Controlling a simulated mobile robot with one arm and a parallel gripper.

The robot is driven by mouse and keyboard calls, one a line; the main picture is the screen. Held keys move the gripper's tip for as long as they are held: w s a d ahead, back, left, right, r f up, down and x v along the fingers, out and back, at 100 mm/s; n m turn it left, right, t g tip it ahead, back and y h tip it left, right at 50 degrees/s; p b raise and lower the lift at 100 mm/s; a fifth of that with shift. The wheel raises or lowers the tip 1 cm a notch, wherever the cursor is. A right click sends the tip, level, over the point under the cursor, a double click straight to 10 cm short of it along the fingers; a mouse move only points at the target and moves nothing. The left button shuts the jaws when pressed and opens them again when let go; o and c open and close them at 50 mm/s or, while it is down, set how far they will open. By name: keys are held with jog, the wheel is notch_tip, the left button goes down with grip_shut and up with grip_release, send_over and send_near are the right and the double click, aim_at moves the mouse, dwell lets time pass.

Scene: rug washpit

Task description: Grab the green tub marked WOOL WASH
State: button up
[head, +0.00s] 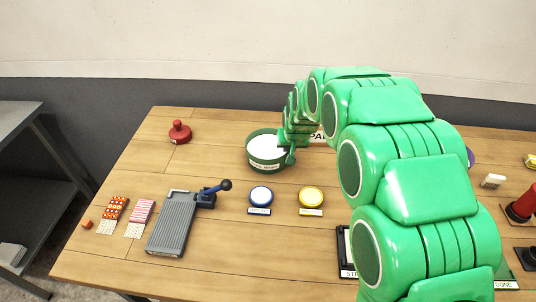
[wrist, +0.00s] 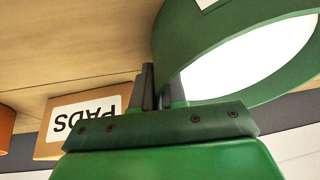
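The green tub (head: 266,163) is round and holds something white. It stands toward the back middle of the wooden table, with a pale label on its front that is too small to read surely. My gripper (head: 290,155) is at the tub's right side, pointing down at its rim. In the wrist view the tub (wrist: 188,42) fills the upper right. My gripper's dark fingers (wrist: 157,90) are close together there, with the tub's wall between them. The fingertips are partly hidden by the tub wall.
A box marked PADS (wrist: 80,118) is beside my gripper. A red stamp-like object (head: 179,132) stands at the back left. My arm hides the table's right middle.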

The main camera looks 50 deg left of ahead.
grip_shut()
dwell(0.9)
dwell(0.4)
jog(key=shift+r, duration=0.45)
notch_tip(320, 180, up, 2)
jog(key=shift+r, duration=0.1)
jog(key=s+d+r, duration=0.8)
jog(key=d+r, duration=0.2)
jog(key=d, duration=0.1)
jog(key=shift+d, duration=0.25)
